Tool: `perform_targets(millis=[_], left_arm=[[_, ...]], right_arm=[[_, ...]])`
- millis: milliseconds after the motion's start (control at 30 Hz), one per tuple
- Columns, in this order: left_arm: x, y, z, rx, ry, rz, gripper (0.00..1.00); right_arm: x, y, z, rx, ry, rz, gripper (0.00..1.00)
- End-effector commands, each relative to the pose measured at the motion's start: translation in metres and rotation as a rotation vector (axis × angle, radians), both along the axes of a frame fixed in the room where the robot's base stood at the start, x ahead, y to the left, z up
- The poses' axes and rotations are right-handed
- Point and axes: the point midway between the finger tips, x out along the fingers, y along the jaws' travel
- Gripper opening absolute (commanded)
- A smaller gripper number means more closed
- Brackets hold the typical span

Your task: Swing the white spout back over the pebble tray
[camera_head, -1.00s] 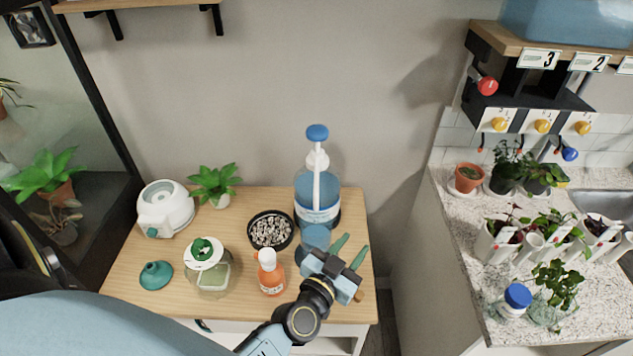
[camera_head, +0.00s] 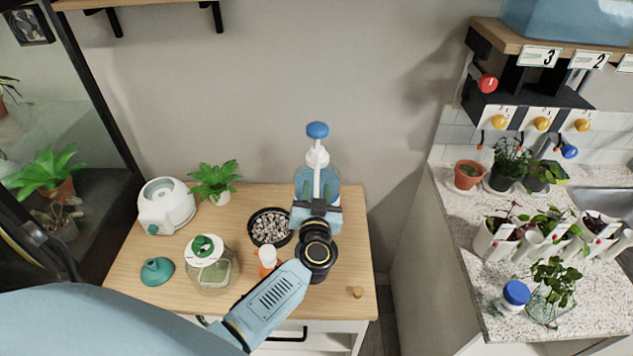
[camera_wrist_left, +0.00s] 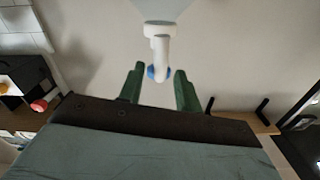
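The white spout (camera_head: 317,182) sits on a clear blue pump bottle (camera_head: 331,178) with a blue knob (camera_head: 317,130). It points toward the front of the table, to the right of the pebble tray (camera_head: 254,232), not over it. My left gripper (camera_wrist_left: 158,88) is in front of the bottle. In the left wrist view its green fingers stand apart on either side of the spout's line, with the white spout (camera_wrist_left: 160,50) showing between and beyond them; I see no contact. The gripper body hides the bottle's lower part in the head view. My right gripper is not in view.
An orange bottle (camera_head: 266,270) stands close left of my forearm. A lidded glass jar (camera_head: 218,272), green funnel (camera_head: 157,271), white device (camera_head: 165,205) and potted plant (camera_head: 214,180) stand further left. A small cork-coloured knob (camera_head: 357,292) lies at the front right. The table's right side is fairly clear.

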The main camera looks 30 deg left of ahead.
Motion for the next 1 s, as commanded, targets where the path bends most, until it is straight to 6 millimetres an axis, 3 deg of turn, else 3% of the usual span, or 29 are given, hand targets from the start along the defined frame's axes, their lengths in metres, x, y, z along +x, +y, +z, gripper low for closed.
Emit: perform_targets(millis=[200, 600, 867, 1000], left_arm=[[0.026, 0.016, 0.0, 0.002, -0.001, -0.001, 0.34], [0.032, 0.019, 0.0, 0.0, 0.0, -0.001, 0.34], [0.032, 0.019, 0.0, 0.0, 0.0, -0.001, 0.01], [0.032, 0.019, 0.0, 0.0, 0.0, -0.001, 0.0]], right_arm=[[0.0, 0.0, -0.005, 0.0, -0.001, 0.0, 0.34], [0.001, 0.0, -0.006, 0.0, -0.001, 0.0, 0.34], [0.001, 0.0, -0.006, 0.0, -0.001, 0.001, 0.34], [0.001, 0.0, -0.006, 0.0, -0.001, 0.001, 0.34]])
